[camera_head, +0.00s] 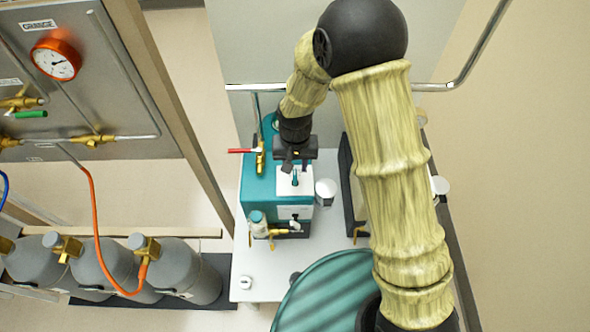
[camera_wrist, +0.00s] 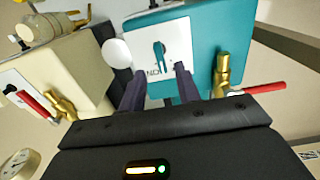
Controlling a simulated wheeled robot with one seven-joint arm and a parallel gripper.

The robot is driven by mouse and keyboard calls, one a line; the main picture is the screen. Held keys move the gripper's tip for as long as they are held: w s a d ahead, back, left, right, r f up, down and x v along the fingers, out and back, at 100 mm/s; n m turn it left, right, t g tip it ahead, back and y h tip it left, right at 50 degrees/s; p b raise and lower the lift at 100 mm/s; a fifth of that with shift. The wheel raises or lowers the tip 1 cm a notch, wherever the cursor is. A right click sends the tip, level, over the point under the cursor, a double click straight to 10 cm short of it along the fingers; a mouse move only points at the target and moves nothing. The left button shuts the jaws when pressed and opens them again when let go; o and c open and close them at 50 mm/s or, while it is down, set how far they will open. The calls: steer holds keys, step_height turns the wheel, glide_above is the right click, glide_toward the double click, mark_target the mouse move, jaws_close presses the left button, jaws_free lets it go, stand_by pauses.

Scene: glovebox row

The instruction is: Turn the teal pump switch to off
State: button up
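The teal pump (camera_head: 258,188) stands on a white bench and also fills the upper middle of the wrist view (camera_wrist: 205,40). On its face is a white plate (camera_wrist: 176,36) with a teal switch lever (camera_wrist: 159,52); the lever also shows in the head view (camera_head: 295,178). In the wrist view the lever runs up and down in the picture, with dark lettering at its lower end that I cannot fully read. My gripper (camera_wrist: 158,82) is open and empty. Its two dark fingers are either side of the lever's lower end, apparently clear of it.
A brass valve with a red handle (camera_wrist: 255,88) sticks out right beside my gripper, also in the head view (camera_head: 243,151). A beige unit (camera_wrist: 60,72) stands left in the wrist view.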

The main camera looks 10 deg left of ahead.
mark_target(295, 175)
steer(key=shift+f+p, duration=0.4)
steer(key=shift+f, duration=1.85)
jaws_close()
